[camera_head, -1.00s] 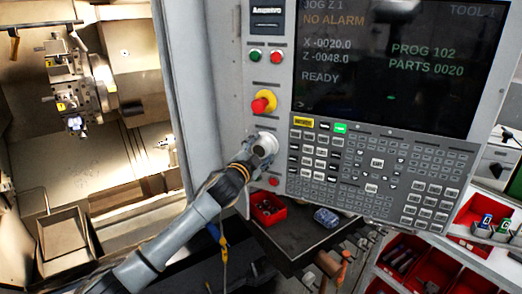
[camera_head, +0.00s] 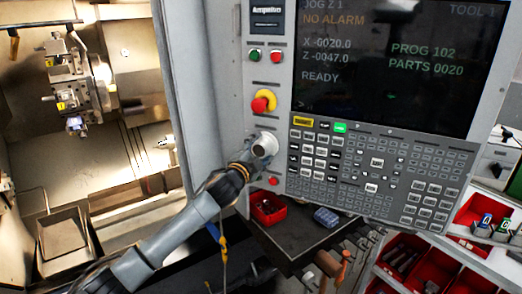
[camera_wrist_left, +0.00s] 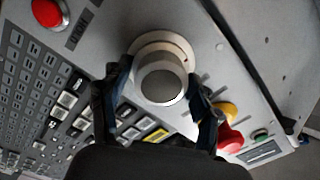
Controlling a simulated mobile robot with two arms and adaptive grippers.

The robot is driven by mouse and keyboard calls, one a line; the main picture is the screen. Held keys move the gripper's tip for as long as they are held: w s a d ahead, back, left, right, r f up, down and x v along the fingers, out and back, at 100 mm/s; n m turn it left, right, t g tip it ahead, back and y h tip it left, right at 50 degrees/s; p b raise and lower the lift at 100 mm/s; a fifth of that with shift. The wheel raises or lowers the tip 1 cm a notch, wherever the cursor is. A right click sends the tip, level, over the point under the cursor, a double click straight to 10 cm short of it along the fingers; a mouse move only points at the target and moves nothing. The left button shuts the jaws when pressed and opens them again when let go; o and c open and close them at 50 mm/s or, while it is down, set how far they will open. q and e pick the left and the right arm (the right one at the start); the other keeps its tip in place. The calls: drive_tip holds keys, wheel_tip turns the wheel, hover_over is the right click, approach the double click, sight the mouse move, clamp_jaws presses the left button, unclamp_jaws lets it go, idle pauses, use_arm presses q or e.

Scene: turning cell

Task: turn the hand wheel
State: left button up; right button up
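The hand wheel (camera_head: 265,144) is a pale round knob on the grey control panel, left of the keypad and below the red and yellow stop button. My left gripper (camera_head: 254,156) is at the hand wheel, its arm coming up from the lower left. In the left wrist view the hand wheel (camera_wrist_left: 162,82) sits between the two dark fingers of the left gripper (camera_wrist_left: 159,75), one at each side of its rim. The fingers appear closed on it; the exact contact is partly hidden. The screen (camera_head: 385,65) reads JOG Z 1, X -0020.0, Z -0047.0. My right gripper is not in view.
A red and yellow stop button (camera_head: 263,102) is just above the hand wheel, and a small red button (camera_head: 274,181) just below. The keypad (camera_head: 375,170) is at its right. The lit machine chamber with its tool turret (camera_head: 75,88) is at the left.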

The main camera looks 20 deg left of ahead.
use_arm(q)
drive_tip(key=shift+o, duration=0.5)
drive_tip(key=shift+s, duration=0.15)
drive_tip(key=shift+s+a+f, duration=0.1)
drive_tip(key=shift+s, duration=0.25)
drive_tip(key=s+a, duration=0.1)
drive_tip(key=s, duration=1)
drive_tip(key=shift+a, duration=0.2)
